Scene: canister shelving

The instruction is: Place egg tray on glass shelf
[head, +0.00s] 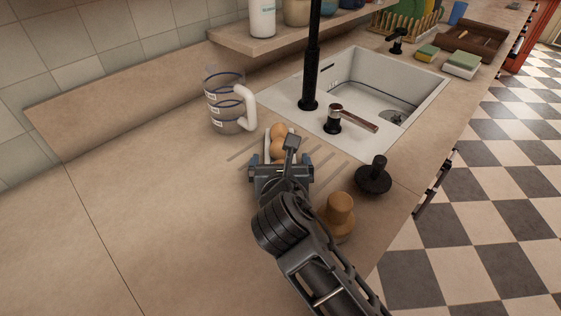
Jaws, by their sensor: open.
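The egg tray (267,147) is a small white tray holding brown eggs (279,143). It sits on the counter just left of the sink, beside the draining grooves. My gripper (282,163) is open, with its fingers spread at the near end of the tray. The gripper and wrist hide the tray's near part, and I cannot tell whether the fingers touch it. No glass shelf can be made out; a wooden-looking ledge (235,46) with jars runs along the wall at the top.
A glass measuring jug (225,100) with a white handle stands close left of the tray. A white sink (365,85) with a tap (350,118) lies beyond. A black stopper (374,178) and wooden knob-like object (339,212) stand right of my gripper. The left counter is clear.

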